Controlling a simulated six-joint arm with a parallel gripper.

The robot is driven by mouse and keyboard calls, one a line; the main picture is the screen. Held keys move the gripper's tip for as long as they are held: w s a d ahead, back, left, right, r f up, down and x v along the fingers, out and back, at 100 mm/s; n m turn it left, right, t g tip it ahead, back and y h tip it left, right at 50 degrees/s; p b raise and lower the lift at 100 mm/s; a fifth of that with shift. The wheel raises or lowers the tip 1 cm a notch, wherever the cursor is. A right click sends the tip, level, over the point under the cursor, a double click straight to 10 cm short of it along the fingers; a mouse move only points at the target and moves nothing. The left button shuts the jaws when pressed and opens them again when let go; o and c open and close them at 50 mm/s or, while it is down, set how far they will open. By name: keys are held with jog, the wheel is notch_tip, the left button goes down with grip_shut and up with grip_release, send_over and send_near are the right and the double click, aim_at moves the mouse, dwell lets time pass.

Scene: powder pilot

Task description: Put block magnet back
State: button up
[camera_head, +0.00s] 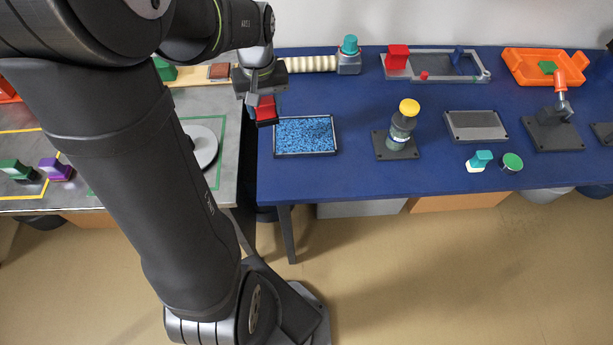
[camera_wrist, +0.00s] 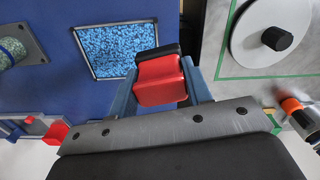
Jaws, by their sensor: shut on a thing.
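The block magnet, a red block with a black end (camera_wrist: 160,80), is between the two fingers of my gripper (camera_wrist: 158,92) in the wrist view. My gripper is shut on it. In the head view my gripper (camera_head: 262,100) holds the red block (camera_head: 265,107) above the left part of the blue table, close to the left edge of a tray of blue granules (camera_head: 305,118). The tray also shows in the wrist view (camera_wrist: 112,50), just beyond the block. I cannot tell the exact height of the block above the table.
The blue table (camera_head: 330,180) holds a yellow-capped jar (camera_head: 403,125), a grey plate (camera_head: 475,125), a teal-handled block (camera_head: 480,160), a green-topped piece (camera_head: 512,162), an orange tray (camera_head: 520,68) and a grey tray with a red block (camera_head: 397,57). A grey table with a round disc (camera_head: 203,145) stands left.

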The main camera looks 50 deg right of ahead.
jog(key=s+a+f+m, duration=0.1)
jog(key=s+a+m, duration=0.1)
jog(key=s, duration=2.2)
jog(key=w+f, duration=0.2)
jog(key=w, duration=0.1)
jog(key=w+d+f, duration=0.1)
jog(key=w+f, duration=0.1)
jog(key=w, duration=0.2)
jog(key=w+f, duration=0.3)
jog(key=w, duration=0.1)
jog(key=shift+d+f, duration=0.1)
jog(key=shift+d, duration=0.25)
jog(key=shift+f, duration=2)
jog(key=shift+f, duration=0.15)
jog(key=o, duration=1.3)
jog(key=shift+c, duration=0.2)
